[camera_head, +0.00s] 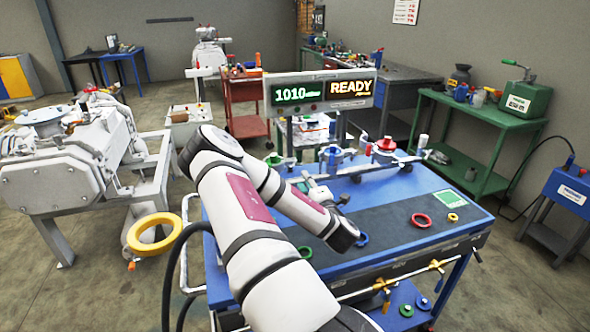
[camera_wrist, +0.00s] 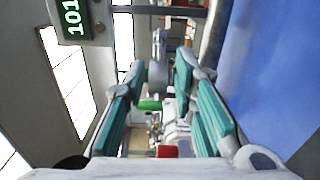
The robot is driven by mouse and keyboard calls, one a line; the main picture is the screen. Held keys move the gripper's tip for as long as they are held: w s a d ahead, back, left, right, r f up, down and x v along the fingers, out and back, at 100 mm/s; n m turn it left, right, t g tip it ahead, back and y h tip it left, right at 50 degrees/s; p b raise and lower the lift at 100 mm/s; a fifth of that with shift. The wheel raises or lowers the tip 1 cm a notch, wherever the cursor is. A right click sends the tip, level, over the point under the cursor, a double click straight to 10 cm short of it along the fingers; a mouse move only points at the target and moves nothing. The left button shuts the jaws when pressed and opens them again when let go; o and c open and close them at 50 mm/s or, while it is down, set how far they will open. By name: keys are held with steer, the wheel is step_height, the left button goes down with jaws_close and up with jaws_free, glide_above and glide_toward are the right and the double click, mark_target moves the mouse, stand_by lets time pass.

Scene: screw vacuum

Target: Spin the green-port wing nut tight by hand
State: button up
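A row of ports stands along the back of the blue workbench in the head view. The green port (camera_head: 275,160) is at the left, the blue port (camera_head: 332,154) in the middle and the red port (camera_head: 384,147) at the right. My gripper (camera_head: 309,184) is in front of the row, between the green and blue ports, apart from the green one. In the wrist view my gripper (camera_wrist: 158,76) is open, its teal pads well apart. A grey metal part shows between or beyond the fingertips; I cannot tell its depth. The wing nut is too small to make out.
The blue workbench (camera_head: 465,207) has a dark mat with a red ring (camera_head: 421,220) and a small yellow ring (camera_head: 453,217). A display (camera_head: 322,91) reading 1010 and READY stands behind the ports. A white pump machine (camera_head: 62,170) stands at left.

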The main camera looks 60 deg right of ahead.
mark_target(297, 166)
steer(key=x, duration=0.9)
steer(key=shift+d, duration=0.1)
jaws_close()
